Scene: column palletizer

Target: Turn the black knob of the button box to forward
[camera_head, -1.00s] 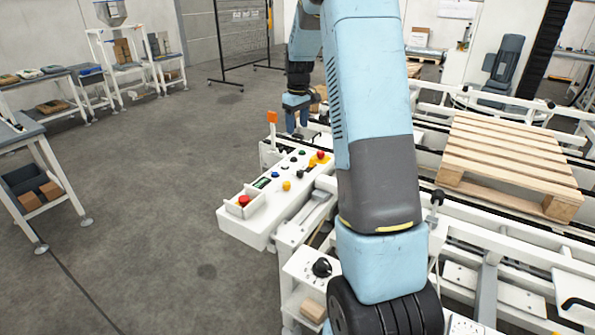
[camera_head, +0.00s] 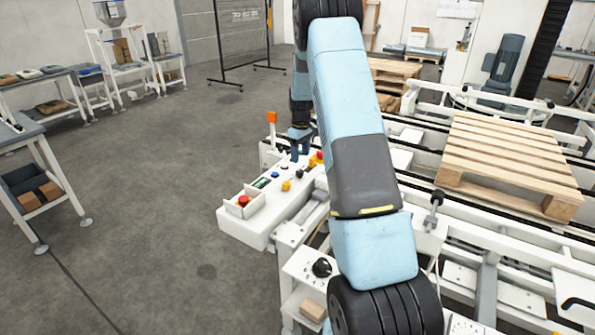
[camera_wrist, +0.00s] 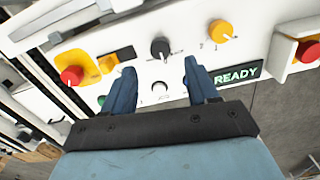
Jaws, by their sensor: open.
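The button box (camera_head: 247,225) is a long white panel at centre left in the head view. Its black knob (camera_head: 299,174) sits beside a yellow knob (camera_head: 286,186). In the wrist view the black knob (camera_wrist: 160,47) stands ahead of and roughly between my fingertips, apart from them. Its marking is too small to read, so I cannot tell its setting. My gripper (camera_wrist: 160,68) is open and empty, with its blue fingers spread. In the head view my gripper (camera_head: 299,152) points down over the far part of the box, partly hidden by my arm.
A red mushroom button (camera_wrist: 71,75) on a yellow plate is left of the fingers. The yellow knob (camera_wrist: 221,30), a READY display (camera_wrist: 237,74) and another red button (camera_wrist: 307,50) are to the right. An orange-topped post (camera_head: 272,118) stands behind the box. Conveyor frames and a pallet (camera_head: 510,155) are right.

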